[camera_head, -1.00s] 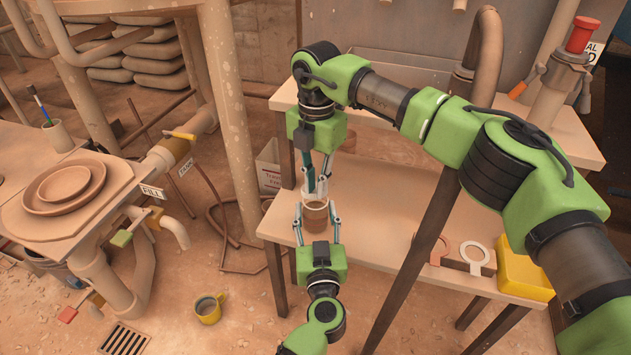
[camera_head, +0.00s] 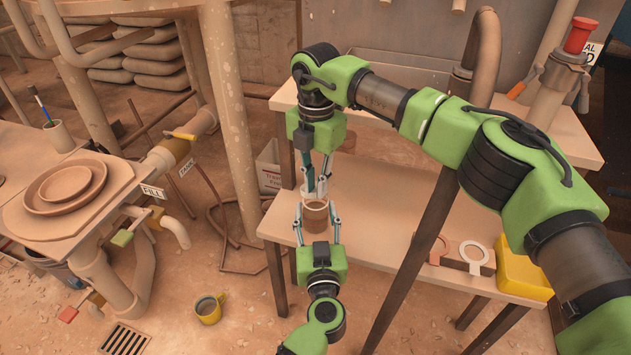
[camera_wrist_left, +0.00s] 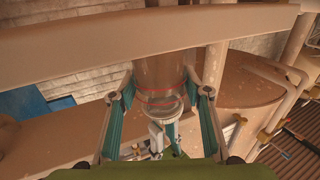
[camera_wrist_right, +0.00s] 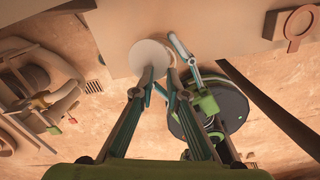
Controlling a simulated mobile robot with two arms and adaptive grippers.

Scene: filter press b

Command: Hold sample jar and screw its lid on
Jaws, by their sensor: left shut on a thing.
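The sample jar (camera_head: 315,217) is a small brownish jar, upright just above or at the front edge of the work table. My left gripper (camera_head: 317,212) reaches up from below and is shut around it. In the left wrist view the jar (camera_wrist_left: 158,80) looks see-through with red rings, between the two fingers. My right gripper (camera_head: 316,188) points down from above, its fingertips close over the jar's top. In the right wrist view a pale round disc (camera_wrist_right: 150,54), probably the lid, lies at the tips of the right fingers. Whether they grip it is unclear.
The work table (camera_head: 375,215) has free room right of the jar. Ring-shaped tools (camera_head: 474,257) and a yellow box (camera_head: 522,273) sit at its right front. A dark slanted post (camera_head: 418,235) stands near. A yellow mug (camera_head: 208,309) is on the floor.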

